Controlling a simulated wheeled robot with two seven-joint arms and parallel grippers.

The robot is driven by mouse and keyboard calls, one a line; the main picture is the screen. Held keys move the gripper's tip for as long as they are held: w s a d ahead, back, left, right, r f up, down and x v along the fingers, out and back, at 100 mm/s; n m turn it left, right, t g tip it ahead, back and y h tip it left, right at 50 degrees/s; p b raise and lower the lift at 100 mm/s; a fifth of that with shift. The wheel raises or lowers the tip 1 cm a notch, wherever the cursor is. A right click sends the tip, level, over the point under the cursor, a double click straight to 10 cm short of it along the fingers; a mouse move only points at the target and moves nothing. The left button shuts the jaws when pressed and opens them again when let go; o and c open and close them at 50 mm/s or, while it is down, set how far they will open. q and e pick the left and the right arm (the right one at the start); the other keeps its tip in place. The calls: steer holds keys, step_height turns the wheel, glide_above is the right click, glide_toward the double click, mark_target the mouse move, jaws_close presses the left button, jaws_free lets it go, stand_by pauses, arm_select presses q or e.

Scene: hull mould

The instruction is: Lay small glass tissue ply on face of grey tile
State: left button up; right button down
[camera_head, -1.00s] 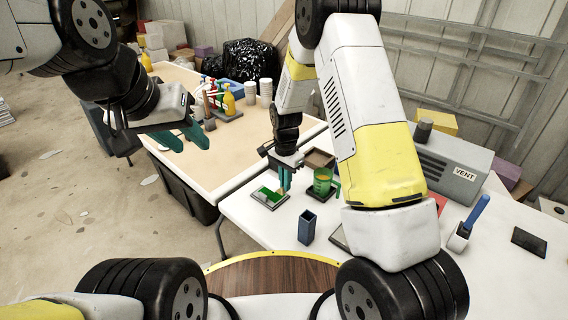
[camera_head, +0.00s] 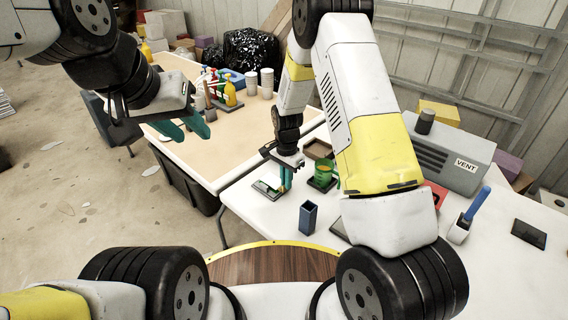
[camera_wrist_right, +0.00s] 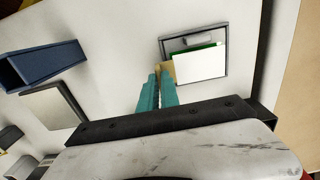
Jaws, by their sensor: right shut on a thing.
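My right gripper (camera_head: 286,180) is low over the white table, its teal fingers shut on a tan tab (camera_wrist_right: 167,69). In the right wrist view, the tab joins a small white sheet (camera_wrist_right: 200,65), probably the glass tissue ply. The sheet overlaps a dark-rimmed tray (camera_wrist_right: 226,40); a green layer shows along its far edge. I cannot tell whether the sheet touches the tray. A grey square (camera_wrist_right: 52,108) with a dark edge, possibly the grey tile, lies left of the fingers; my right arm mostly hides it in the head view. My left gripper (camera_head: 184,129) is open and empty in the air.
A blue open-topped holder (camera_head: 308,217) stands near the tray. A green jug (camera_head: 323,174) and a brown box (camera_head: 318,149) are just beyond my right gripper. A grey VENT unit (camera_head: 450,158) stands at the right. Bottles and cups stand on the tan-topped table (camera_head: 185,70).

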steer(key=shift+f, duration=0.5)
stand_by(0.8)
steer(key=c, duration=0.9)
jaws_free()
steer(key=shift+c, duration=0.2)
steer(key=shift+r, duration=0.1)
steer(key=shift+r, duration=3.4)
